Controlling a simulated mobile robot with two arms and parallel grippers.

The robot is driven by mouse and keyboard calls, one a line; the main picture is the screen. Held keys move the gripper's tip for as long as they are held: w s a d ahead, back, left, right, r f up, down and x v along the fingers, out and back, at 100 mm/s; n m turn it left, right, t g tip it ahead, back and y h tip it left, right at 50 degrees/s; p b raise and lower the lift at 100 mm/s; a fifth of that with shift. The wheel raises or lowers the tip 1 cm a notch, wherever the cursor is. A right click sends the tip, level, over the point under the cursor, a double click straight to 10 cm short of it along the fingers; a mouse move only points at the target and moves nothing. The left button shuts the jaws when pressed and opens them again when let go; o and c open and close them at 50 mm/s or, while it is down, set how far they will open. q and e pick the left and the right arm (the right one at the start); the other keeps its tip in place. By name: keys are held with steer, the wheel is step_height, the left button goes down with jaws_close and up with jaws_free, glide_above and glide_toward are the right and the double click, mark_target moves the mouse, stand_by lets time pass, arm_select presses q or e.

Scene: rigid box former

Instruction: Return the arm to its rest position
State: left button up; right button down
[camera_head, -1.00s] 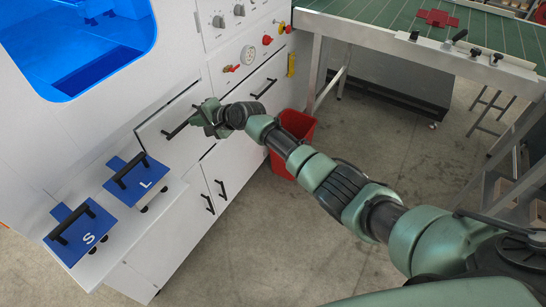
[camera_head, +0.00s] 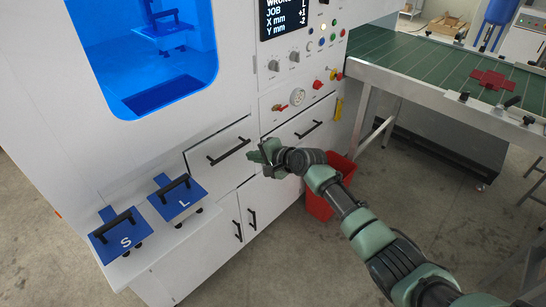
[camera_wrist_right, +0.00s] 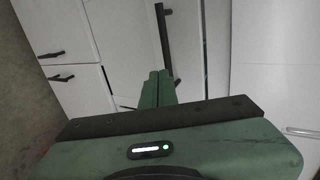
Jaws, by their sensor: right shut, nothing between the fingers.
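My right arm reaches in from the lower right in the head view. Its green right gripper (camera_head: 262,156) is in front of the white machine's drawer fronts, just right of a drawer's black handle (camera_head: 228,151). It appears apart from that handle. In the right wrist view the two green fingers (camera_wrist_right: 157,84) are together, with nothing between them. A black handle (camera_wrist_right: 163,40) shows beyond the fingertips there. My left gripper is in neither view.
Blue plates marked S (camera_head: 119,238) and L (camera_head: 178,198) rest on a white shelf at the left. A red bin (camera_head: 328,190) stands behind my arm. A green conveyor (camera_head: 440,70) carrying a red cross-shaped piece is at the right. Floor at the lower middle is clear.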

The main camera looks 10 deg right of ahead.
steer(key=v, duration=0.6)
steer(key=s+d+f+n+g+h, duration=0.15)
steer(key=s+d+f, duration=0.35)
steer(key=f, duration=0.7)
steer(key=s+d+f+n+g+h, duration=0.1)
steer(key=s+d+f+h, duration=0.1)
steer(key=s+f, duration=0.7)
steer(key=s+d+f+n+g+h, duration=0.15)
steer(key=s+d+f, duration=0.3)
steer(key=f, duration=0.95)
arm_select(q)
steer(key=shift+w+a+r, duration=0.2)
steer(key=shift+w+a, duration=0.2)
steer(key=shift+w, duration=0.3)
arm_select(e)
steer(key=s+d+f+n+g+h, duration=0.1)
steer(key=s+f+n, duration=0.2)
steer(key=s, duration=1.1)
steer(key=s+d+f+n+g, duration=0.1)
steer(key=s+f+n+g, duration=0.1)
steer(key=s+f, duration=0.6)
steer(key=s+d+f+n+g+h, duration=0.1)
steer(key=s+f+n, duration=0.3)
steer(key=s, duration=1.6)
step_height(320, 180, down, 2)
steer(key=shift+d+f+g+h, duration=0.25)
steer(key=shift+d+g+h, duration=0.05)
steer(key=shift+d, duration=0.25)
